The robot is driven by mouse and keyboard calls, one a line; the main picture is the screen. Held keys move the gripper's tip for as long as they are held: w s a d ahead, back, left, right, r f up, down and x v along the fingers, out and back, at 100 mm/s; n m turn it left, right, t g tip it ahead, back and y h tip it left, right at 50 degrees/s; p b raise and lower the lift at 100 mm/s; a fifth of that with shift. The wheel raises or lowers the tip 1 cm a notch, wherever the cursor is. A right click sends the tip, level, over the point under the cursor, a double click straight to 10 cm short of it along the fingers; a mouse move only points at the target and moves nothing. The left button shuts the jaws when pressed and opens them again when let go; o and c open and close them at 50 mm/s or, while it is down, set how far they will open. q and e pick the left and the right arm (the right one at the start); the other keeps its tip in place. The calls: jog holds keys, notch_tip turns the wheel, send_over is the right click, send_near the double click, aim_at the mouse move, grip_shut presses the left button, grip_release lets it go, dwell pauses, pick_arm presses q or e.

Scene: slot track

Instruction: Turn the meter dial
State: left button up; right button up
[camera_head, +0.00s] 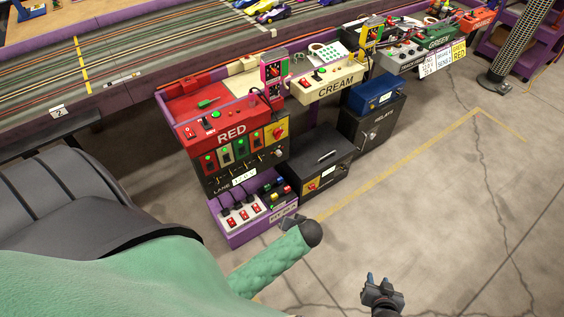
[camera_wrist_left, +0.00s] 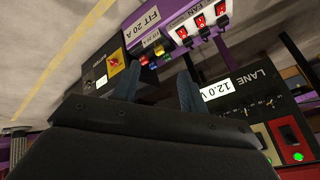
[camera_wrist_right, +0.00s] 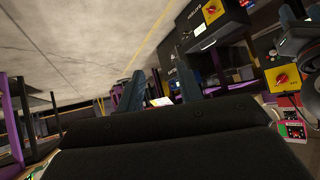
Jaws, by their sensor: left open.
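A pink handheld meter (camera_head: 273,70) with a dial on its face stands upright at the right end of the red station (camera_head: 215,105). A yellow meter (camera_head: 371,34) stands farther back by the cream station (camera_head: 325,86). The frames do not show which one is the task's meter, and the dial markings are too small to read.
A purple fuse and switch box (camera_head: 226,237) and a black box (camera_head: 318,163) with a red knob on a yellow plate stand below the stations. A blue box (camera_head: 377,94) sits on a black relay cabinet (camera_head: 370,128). The floor (camera_head: 440,210) at right is clear.

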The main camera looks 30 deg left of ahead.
pick_arm(q)
jog(key=w+a+n+t+y+b, duration=0.1)
jog(key=w+a+n+y+b, duration=0.5)
jog(key=w, duration=0.3)
jog(key=n+t+y+b, duration=0.2)
jog(key=n+y+b, duration=0.2)
jog(key=b, duration=0.3)
send_near(279, 153)
notch_tip(279, 153, down, 2)
jog(key=x, duration=0.8)
pick_arm(e)
jog(key=w+a+r+t+y, duration=0.2)
jog(key=w+a+r+t, duration=0.1)
jog(key=t, duration=0.6)
jog(key=shift+w+a+r+y, duration=0.15)
jog(key=shift+w+a+y, duration=0.25)
jog(key=shift+w+a, duration=0.15)
pick_arm(q)
jog(key=shift+w+r, duration=0.1)
jog(key=shift+w, duration=0.05)
jog(key=shift+c, duration=0.2)
jog(key=shift+p, duration=0.3)
grip_shut()
